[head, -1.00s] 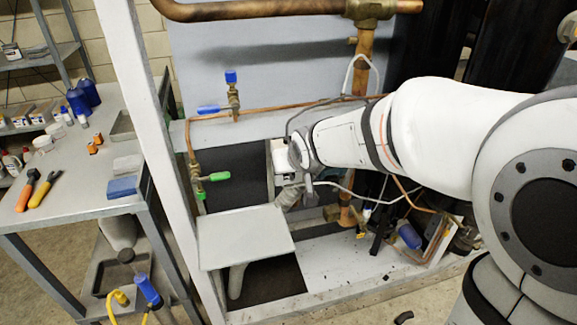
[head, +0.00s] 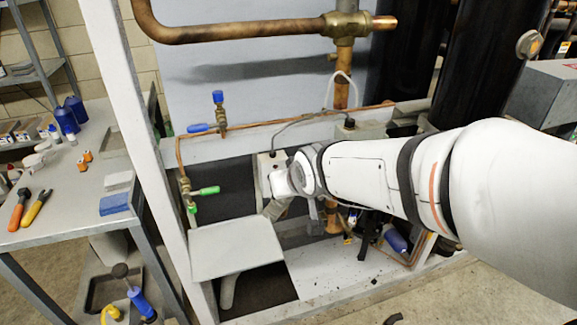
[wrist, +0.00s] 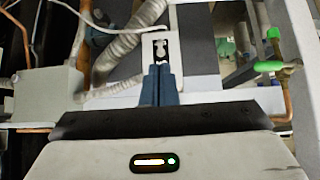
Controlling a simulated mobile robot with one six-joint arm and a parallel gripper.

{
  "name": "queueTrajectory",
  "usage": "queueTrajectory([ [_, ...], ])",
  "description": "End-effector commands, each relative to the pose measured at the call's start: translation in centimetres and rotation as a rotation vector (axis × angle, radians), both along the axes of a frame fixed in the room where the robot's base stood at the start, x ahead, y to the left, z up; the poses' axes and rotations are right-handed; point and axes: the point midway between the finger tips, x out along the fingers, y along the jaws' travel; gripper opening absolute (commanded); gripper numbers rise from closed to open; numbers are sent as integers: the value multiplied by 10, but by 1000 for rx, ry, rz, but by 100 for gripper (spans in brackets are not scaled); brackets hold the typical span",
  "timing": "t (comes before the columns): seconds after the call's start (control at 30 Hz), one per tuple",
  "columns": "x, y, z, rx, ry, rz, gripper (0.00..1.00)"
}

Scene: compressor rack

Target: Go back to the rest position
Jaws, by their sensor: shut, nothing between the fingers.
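My gripper (wrist: 158,68) shows in the wrist view as two blue-grey fingers pressed together with nothing between them. Beyond the fingertips is a white plate with a dark slotted opening (wrist: 161,46); I cannot tell whether the tips touch it. In the head view my white arm reaches in from the right into the rack, and its wrist end is beside the grey box in the frame. The fingers are hidden there.
A green-handled valve (head: 203,191) and a blue-handled valve (head: 212,127) sit on copper pipe left of my wrist. A pale flat panel (head: 235,247) lies below. A white upright post (head: 122,110) and a bench with tools (head: 75,215) stand left.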

Motion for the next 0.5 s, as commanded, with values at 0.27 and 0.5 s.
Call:
queueTrajectory([
  [0.27,-25,-41,13,-33,92,-75,0],
  [0.5,-121,-127,28,-88,393,-258,0],
])
